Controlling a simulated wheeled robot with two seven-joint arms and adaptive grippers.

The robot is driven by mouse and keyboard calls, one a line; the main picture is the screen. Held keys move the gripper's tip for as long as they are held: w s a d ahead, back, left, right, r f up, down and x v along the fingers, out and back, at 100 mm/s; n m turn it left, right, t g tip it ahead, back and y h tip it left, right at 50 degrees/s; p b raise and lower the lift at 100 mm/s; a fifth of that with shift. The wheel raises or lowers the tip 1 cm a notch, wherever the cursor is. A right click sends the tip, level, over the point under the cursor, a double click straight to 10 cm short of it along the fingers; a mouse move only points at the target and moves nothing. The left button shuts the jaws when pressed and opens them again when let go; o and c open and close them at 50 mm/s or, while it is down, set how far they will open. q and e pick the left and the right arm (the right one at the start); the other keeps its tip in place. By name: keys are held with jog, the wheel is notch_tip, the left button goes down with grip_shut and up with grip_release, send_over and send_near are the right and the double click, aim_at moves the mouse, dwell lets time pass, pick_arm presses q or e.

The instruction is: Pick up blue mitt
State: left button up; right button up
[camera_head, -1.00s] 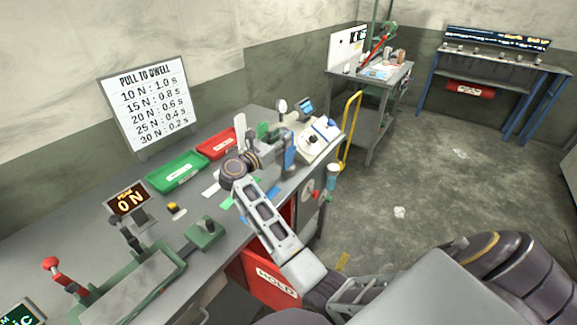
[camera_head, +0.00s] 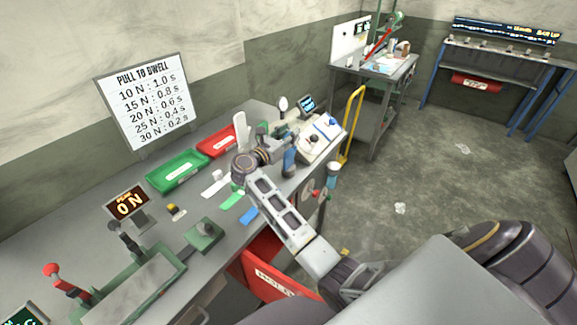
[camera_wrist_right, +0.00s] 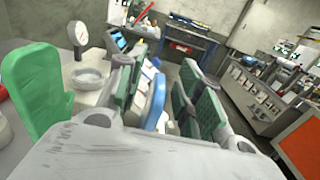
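The blue mitt (camera_head: 289,161) stands upright on the bench, left of a white sloped panel in the head view. In the right wrist view the blue mitt (camera_wrist_right: 155,104) shows between the two fingers, partly hidden by the left finger and the wrist housing. My right gripper (camera_head: 277,146) is beside it in the head view, just to its left. In the wrist view my right gripper (camera_wrist_right: 166,98) has its green-padded fingers wide apart, with no visible grip on the mitt. Whether a finger touches it I cannot tell. My left gripper is not in view.
A green mitt-shaped form (camera_wrist_right: 38,88) stands close left in the wrist view, near a round dial gauge (camera_wrist_right: 78,34). A green tray (camera_head: 177,171) and a red tray (camera_head: 217,142) lie on the bench. The white sloped panel (camera_head: 320,140) stands right of the mitt.

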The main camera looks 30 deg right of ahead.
jog(key=shift+d, duration=0.1)
jog(key=c, duration=0.6)
grip_shut()
jog(key=shift+r, duration=0.1)
jog(key=shift+r+b, duration=0.85)
jog(key=shift+r, duration=4.05)
